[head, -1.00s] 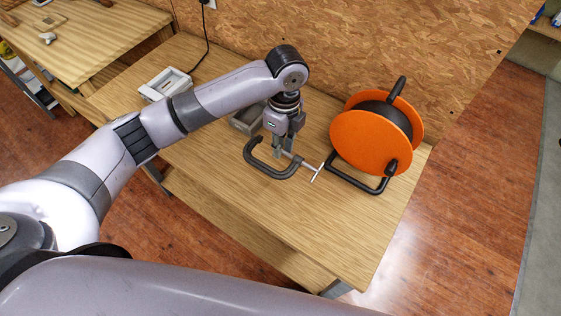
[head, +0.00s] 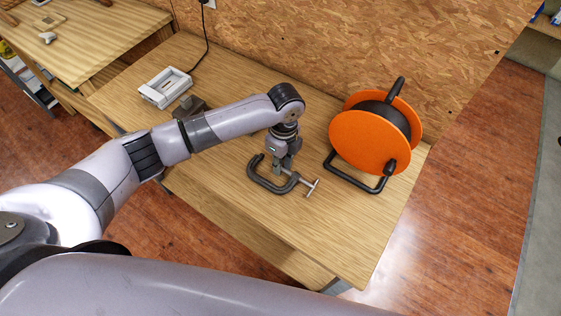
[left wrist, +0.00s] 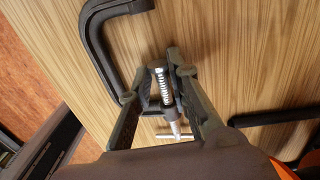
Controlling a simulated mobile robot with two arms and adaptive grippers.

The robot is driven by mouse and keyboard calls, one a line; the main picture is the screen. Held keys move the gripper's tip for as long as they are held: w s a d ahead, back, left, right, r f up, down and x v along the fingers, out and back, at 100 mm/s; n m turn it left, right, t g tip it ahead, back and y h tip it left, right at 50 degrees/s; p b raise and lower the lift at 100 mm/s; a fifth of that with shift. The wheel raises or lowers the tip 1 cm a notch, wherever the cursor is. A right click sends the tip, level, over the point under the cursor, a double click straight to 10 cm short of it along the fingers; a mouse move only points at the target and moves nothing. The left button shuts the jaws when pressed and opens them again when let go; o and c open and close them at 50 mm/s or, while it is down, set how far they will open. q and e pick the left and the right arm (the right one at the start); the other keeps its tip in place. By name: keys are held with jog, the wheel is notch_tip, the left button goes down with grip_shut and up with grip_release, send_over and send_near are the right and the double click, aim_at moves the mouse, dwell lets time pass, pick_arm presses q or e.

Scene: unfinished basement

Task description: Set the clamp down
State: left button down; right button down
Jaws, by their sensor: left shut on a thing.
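The clamp (head: 259,180) is a dark grey C-shaped frame with a silver screw and T-handle. It is over the near part of the wooden workbench (head: 330,225), lying flat or nearly so. My left gripper (head: 281,168) points down and is shut on the clamp at its screw end. In the left wrist view, the clamp frame (left wrist: 96,38) reaches to the upper left, and the screw shows between the fingers (left wrist: 158,78). I cannot tell whether the clamp touches the bench top. My right gripper is not in view.
An orange cable reel (head: 365,138) on a black stand is close to the right of the clamp. A light grey box (head: 165,87) is at the back left. A dark grey object (head: 190,106) is partly hidden by my arm. Bare bench top lies in front of the clamp.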

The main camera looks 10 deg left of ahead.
pick_arm(q)
jog(key=c, duration=1.5)
grip_release()
jog(key=r, duration=0.4)
jog(key=r+b, duration=0.1)
jog(key=r, duration=0.3)
jog(key=w+r, duration=0.1)
jog(key=r, duration=0.3)
jog(key=shift+d+b, duration=0.2)
jog(key=shift+b, duration=0.15)
jog(key=shift+s, duration=0.1)
